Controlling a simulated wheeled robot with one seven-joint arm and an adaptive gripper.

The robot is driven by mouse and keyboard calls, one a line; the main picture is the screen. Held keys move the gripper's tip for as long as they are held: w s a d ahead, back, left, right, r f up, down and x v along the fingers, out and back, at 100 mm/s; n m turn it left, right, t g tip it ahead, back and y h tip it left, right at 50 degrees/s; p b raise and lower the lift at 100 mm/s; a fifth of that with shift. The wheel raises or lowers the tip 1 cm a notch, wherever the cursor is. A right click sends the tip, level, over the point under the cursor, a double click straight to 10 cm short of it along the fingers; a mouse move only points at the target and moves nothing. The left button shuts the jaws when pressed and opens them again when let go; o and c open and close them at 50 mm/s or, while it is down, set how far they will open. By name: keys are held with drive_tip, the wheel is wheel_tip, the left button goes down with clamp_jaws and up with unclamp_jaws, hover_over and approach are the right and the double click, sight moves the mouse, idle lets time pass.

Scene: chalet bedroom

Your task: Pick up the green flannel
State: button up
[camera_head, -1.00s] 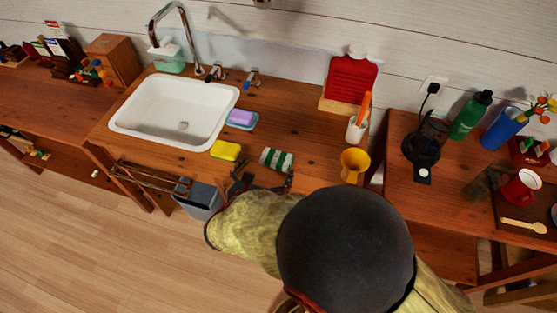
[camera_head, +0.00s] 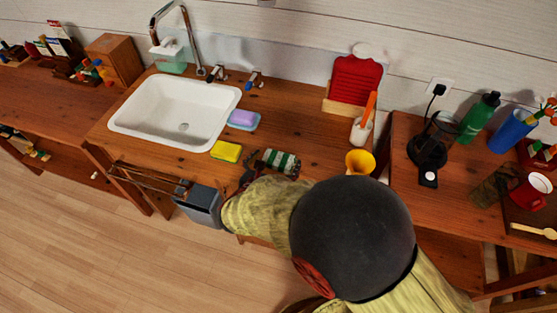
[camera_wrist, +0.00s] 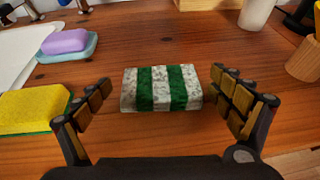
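The green flannel is a folded cloth with green and whitish stripes. It lies on the wooden counter to the right of the yellow sponge in the head view (camera_head: 281,160). The flannel also shows in the wrist view (camera_wrist: 161,88), flat on the wood, between and a little beyond my fingertips. My gripper (camera_wrist: 160,92) is open, one finger on each side of the flannel, with gaps to both sides. In the head view my gripper (camera_head: 250,168) is partly hidden by my yellowish sleeved arm, near the flannel's left end.
A yellow sponge (camera_head: 226,151) lies close to my gripper's left finger. A purple soap (camera_head: 242,117) sits in a blue dish near the white sink (camera_head: 150,110). A yellow cup (camera_head: 360,162) stands to the right. Bare wood surrounds the flannel.

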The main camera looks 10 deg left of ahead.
drive_tip(key=c, duration=0.8)
drive_tip(key=shift+r, duration=0.1)
